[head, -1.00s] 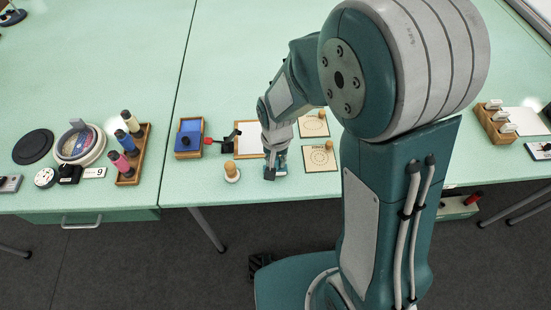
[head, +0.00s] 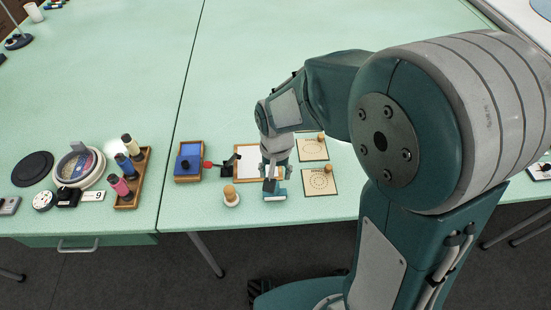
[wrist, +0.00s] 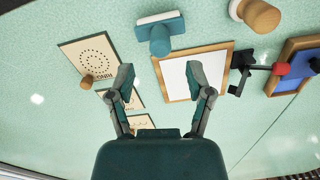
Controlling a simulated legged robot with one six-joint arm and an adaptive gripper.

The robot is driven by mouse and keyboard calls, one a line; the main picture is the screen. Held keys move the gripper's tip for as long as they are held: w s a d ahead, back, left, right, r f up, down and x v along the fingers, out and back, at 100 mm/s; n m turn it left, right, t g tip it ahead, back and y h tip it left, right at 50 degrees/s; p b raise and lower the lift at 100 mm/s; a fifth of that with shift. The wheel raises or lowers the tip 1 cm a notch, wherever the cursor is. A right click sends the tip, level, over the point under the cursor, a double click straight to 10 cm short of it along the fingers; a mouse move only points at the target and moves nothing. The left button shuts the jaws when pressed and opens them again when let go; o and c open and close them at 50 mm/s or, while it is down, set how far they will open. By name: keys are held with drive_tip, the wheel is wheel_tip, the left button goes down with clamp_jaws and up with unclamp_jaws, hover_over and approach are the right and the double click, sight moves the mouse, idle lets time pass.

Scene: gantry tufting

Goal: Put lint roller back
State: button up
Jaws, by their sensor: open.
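A teal T-shaped piece with a pale bar (wrist: 158,32) may be the lint roller, but I cannot be sure. It lies on the table near the front edge; in the head view the teal piece (head: 276,194) is partly covered by my gripper (head: 271,178). In the wrist view my gripper (wrist: 163,80) is open, with nothing between its fingers. The teal piece lies beyond the fingertips in that view. No holder for a lint roller is clearly recognisable.
A wood-framed white board (wrist: 177,82) lies under the gripper. Beside it are a knobbed white disc (head: 231,197), a black stand (head: 229,165), a blue box (head: 188,162) and printed cards (head: 320,182). A wooden tray (head: 141,175) holds coloured cylinders.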

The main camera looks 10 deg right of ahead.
wheel_tip(320, 180, up, 7)
drive_tip(key=shift+d+f, duration=0.15)
drive_tip(key=shift+f, duration=0.05)
drive_tip(key=s+d+r+n+t, duration=0.2)
drive_tip(key=s+d+r+t, duration=0.3)
drive_tip(key=s+d+r, duration=0.5)
drive_tip(key=s+r, duration=0.1)
drive_tip(key=s, duration=0.1)
drive_tip(key=shift+s+d+r+t, duration=0.2)
drive_tip(key=shift+s+t, duration=0.1)
drive_tip(key=shift+s, duration=0.1)
idle(0.9)
